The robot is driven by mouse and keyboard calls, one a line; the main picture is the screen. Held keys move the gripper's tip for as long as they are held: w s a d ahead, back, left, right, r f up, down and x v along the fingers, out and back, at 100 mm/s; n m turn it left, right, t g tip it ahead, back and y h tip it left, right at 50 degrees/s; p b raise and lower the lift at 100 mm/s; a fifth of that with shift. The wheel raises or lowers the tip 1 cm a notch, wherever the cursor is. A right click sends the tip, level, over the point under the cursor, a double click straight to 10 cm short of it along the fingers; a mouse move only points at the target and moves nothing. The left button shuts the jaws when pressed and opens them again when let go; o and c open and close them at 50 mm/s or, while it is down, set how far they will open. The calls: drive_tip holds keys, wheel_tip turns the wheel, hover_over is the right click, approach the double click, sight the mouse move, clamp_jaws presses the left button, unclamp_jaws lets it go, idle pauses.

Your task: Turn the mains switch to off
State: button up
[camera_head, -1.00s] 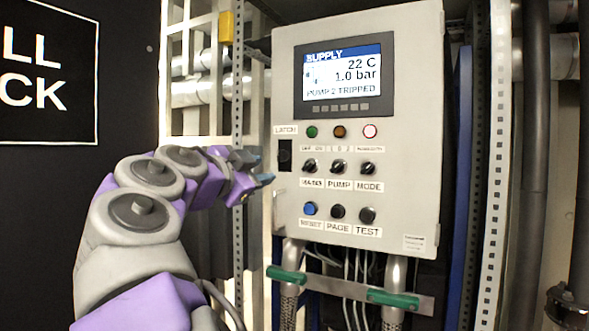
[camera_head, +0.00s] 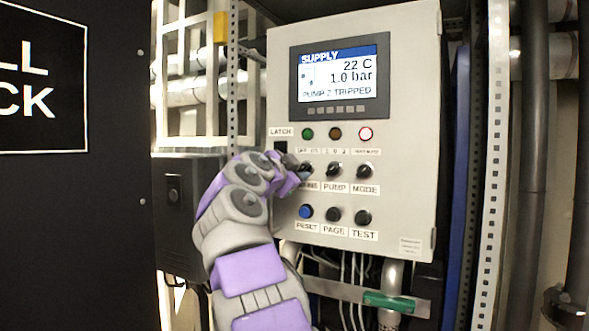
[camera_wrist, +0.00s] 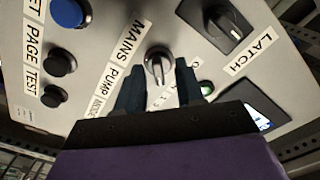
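The mains switch (camera_wrist: 158,65) is a round dark rotary knob with a light grip bar, next to its MAINS label. In the wrist view it sits between the two dark fingers of my gripper (camera_wrist: 158,78), which are apart on either side of it. I cannot tell whether they touch the knob. A white mark on its bar faces down toward my gripper. In the head view my gripper (camera_head: 296,168) is at the panel and covers much of the mains switch. Its OFF/ON label is partly hidden.
The grey control box (camera_head: 405,220) has a display (camera_head: 340,75) reading PUMP 2 TRIPPED. The pump knob (camera_head: 334,170) and mode knob (camera_head: 365,171) are to the right. The reset button (camera_head: 306,212) is below. The latch switch (camera_wrist: 230,22) is close by in the wrist view.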

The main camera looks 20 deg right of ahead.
drive_tip(key=shift+d, duration=0.75)
drive_tip(key=shift+w+a, duration=0.15)
drive_tip(key=shift+a, duration=0.3)
drive_tip(key=shift+c, duration=0.3)
drive_tip(key=shift+a, duration=0.15)
drive_tip(key=shift+c, duration=0.8)
drive_tip(key=shift+a, duration=0.1)
drive_tip(key=shift+c, duration=0.7)
drive_tip(key=shift+d, duration=0.2)
clamp_jaws()
